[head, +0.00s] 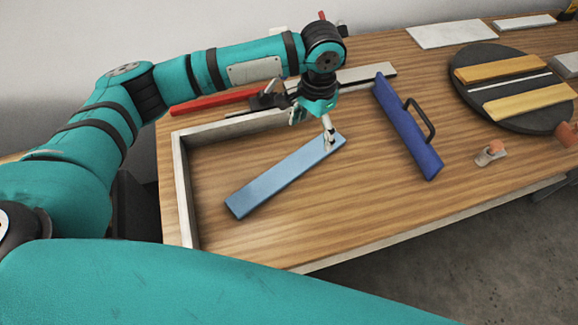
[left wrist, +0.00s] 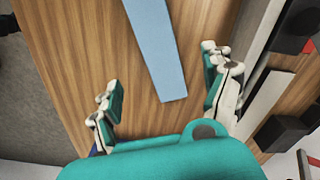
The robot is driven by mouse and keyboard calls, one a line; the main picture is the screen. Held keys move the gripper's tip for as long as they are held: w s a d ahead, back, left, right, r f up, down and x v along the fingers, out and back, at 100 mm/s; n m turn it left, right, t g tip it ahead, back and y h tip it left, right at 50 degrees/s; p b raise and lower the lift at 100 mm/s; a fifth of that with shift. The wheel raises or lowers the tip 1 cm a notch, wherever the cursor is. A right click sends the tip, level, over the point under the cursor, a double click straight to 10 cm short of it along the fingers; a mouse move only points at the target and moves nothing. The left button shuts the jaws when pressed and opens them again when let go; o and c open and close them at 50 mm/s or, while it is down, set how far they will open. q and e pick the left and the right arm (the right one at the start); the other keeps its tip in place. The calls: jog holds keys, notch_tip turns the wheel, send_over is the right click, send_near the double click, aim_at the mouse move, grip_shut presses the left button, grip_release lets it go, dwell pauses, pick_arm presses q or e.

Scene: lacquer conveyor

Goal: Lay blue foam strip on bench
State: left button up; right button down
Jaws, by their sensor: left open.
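The light blue foam strip (head: 285,177) lies flat and slanted on the wooden bench (head: 330,215), its upper right end nearest my left gripper. My left gripper (head: 312,128) is open and empty above that end of the strip; one finger overlaps the strip in the head view, and contact cannot be told. In the left wrist view the strip (left wrist: 162,55) runs between the spread fingers of my left gripper (left wrist: 160,72), its near end beyond the palm. My right gripper is not in view.
A pale raised rail (head: 183,190) borders the bench at left and back. A dark blue block with a black handle (head: 408,130) lies right of the strip. A round dark board (head: 540,120) holds several bars. A red bar (head: 215,100) lies behind the rail.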

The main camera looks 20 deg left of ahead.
aim_at(309, 154)
pick_arm(q)
notch_tip(309, 154, down, 4)
jog(key=shift+a+r, duration=0.1)
jog(key=shift+r, duration=0.05)
jog(key=f, duration=0.2)
jog(key=f+p, duration=0.1)
jog(key=f, duration=0.1)
jog(key=shift+s+a+f, duration=0.1)
jog(key=shift+s+f, duration=0.1)
jog(key=shift+f, duration=0.25)
jog(key=c, duration=1)
jog(key=shift+c, duration=0.2)
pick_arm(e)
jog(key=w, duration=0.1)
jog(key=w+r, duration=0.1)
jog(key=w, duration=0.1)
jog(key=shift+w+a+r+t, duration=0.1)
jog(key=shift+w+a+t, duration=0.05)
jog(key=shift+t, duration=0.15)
pick_arm(q)
jog(key=shift+r, duration=0.1)
